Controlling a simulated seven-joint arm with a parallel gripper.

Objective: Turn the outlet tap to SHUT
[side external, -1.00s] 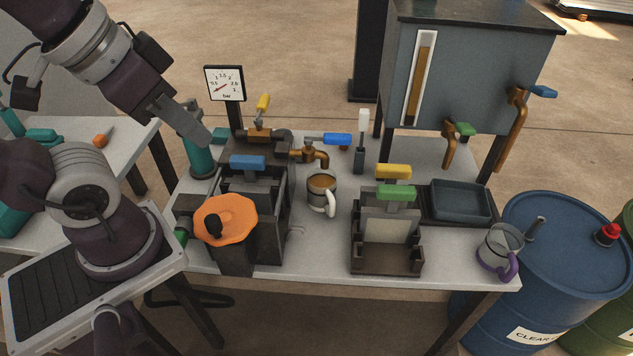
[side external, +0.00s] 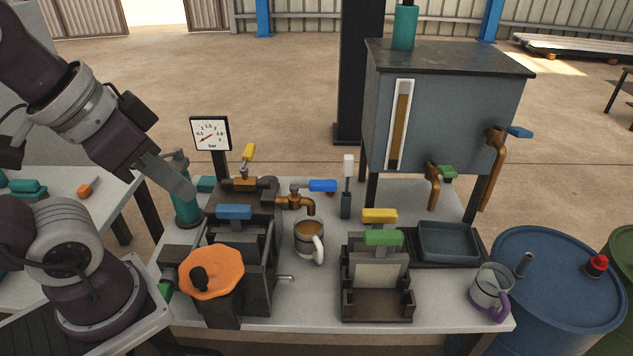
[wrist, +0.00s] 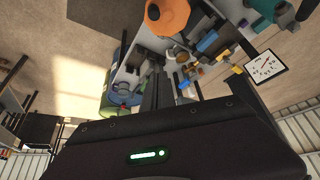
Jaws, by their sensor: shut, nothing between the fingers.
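The lever points right, roughly along the outlet pipe. I take this for the outlet tap, but no SHUT mark is readable. A yellow-lever valve (side external: 247,165) stands upright behind it. My gripper (side external: 191,193) is shut and empty, left of the tap and overlapping a teal cylinder in the picture. Its dark fingers (wrist: 159,88) also show in the wrist view.
An orange handwheel (side external: 211,272) and a blue-topped block (side external: 233,212) stand in front. A pressure gauge (side external: 210,133) rises behind. A white-topped lever (side external: 347,185) stands right of the tap. A grey tank (side external: 440,110) with other taps is at the back right.

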